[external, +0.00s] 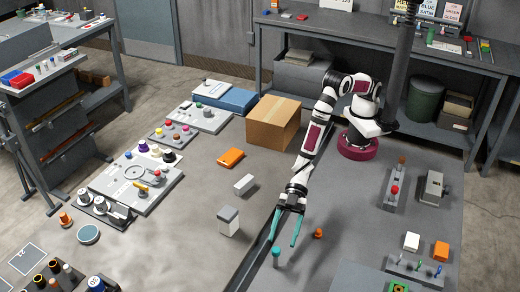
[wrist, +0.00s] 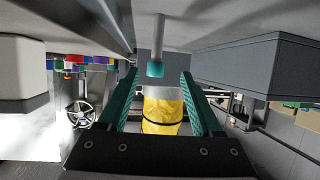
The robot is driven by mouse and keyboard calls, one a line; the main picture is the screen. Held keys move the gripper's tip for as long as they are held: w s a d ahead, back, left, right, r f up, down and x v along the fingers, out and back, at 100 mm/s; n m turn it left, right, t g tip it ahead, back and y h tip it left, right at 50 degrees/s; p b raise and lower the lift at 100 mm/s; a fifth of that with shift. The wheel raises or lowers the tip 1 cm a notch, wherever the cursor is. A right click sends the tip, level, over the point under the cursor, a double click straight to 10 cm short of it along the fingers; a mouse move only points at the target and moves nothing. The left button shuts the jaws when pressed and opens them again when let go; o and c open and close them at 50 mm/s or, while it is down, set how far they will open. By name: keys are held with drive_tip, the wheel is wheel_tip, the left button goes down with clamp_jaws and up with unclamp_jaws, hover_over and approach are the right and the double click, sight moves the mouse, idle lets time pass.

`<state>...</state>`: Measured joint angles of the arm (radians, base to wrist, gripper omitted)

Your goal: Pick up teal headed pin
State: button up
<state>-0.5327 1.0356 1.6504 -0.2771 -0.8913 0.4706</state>
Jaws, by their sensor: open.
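The teal headed pin (external: 276,253) stands upright on the grey table near its front, with a teal head on a grey shaft. My gripper (external: 283,241) has teal fingers spread apart and empty, with the pin just below the left fingertip in the external view. In the wrist view, which looks inverted, the pin's teal head (wrist: 155,69) shows between the fingers of my gripper (wrist: 160,74), a little nearer the left one. No contact with the pin shows, and its distance from the fingertips is hard to judge.
A small orange piece (external: 318,233) stands right of my gripper. A white-and-grey block (external: 229,221) and a white box (external: 244,184) stand to the left. A dark seam runs beside the pin. A rack of small tools (external: 417,268) lies right.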

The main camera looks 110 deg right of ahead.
sight(277, 248)
drive_tip(key=x, duration=0.5)
drive_tip(key=shift+w+a+f, duration=0.1)
drive_tip(key=shift+w+f, duration=0.05)
drive_tip(key=shift+w, duration=0.3)
clamp_jaws()
